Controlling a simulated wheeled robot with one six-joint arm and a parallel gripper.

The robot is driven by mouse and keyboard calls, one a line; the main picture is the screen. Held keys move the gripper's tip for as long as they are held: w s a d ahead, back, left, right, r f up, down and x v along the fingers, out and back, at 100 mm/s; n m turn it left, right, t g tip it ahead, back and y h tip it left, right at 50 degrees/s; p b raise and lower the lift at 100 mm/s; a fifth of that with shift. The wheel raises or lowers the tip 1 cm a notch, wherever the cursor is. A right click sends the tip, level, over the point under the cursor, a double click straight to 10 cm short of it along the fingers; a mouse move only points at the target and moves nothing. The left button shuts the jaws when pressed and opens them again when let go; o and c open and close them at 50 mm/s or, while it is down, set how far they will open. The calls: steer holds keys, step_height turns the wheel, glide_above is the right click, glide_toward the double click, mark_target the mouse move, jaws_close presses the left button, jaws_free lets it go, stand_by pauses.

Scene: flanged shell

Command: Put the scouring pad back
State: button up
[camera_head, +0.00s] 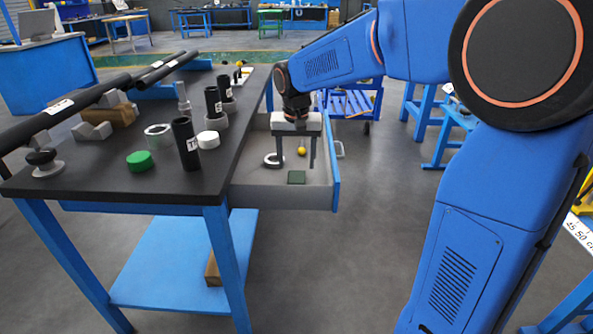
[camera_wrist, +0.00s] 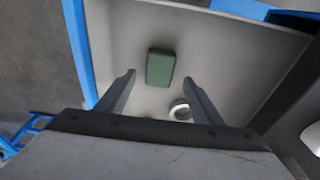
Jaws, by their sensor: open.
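The scouring pad (camera_head: 297,177) is a small dark green block lying flat in the open drawer (camera_head: 255,196) of the workbench. In the wrist view the pad (camera_wrist: 160,67) lies on the drawer floor, ahead of and between the two fingers. My gripper (camera_head: 304,166) points down over the drawer, its fingers apart and empty. The fingers also show in the wrist view (camera_wrist: 158,78). The pad is apart from both fingers. No other cover hides it.
In the drawer lie a ring (camera_head: 274,159) and a yellow ball (camera_head: 302,151). The black bench top (camera_head: 100,175) holds a green round piece (camera_head: 140,161), a white cylinder (camera_head: 208,140), black tubes (camera_head: 186,144) and long bars (camera_head: 80,100). The floor right of the drawer is clear.

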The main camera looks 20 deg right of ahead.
mark_target(296, 180)
step_height(296, 180, up, 6)
steer(key=s+d+n+t, duration=0.1)
steer(key=s+d, duration=0.2)
steer(key=s, duration=0.6)
steer(key=s+d+n, duration=0.1)
steer(key=s+d, duration=0.1)
steer(key=s, duration=0.7)
steer(key=s+d+f+t, duration=0.1)
steer(key=s+f, duration=0.3)
steer(key=s, duration=0.3)
steer(key=s+d+f+n+t, duration=0.1)
steer(key=s+f, duration=0.3)
steer(key=s, duration=0.3)
steer(key=shift+s+d+n+y, duration=0.15)
steer(key=shift+d+n+y, duration=0.05)
steer(key=shift+n+y, duration=0.1)
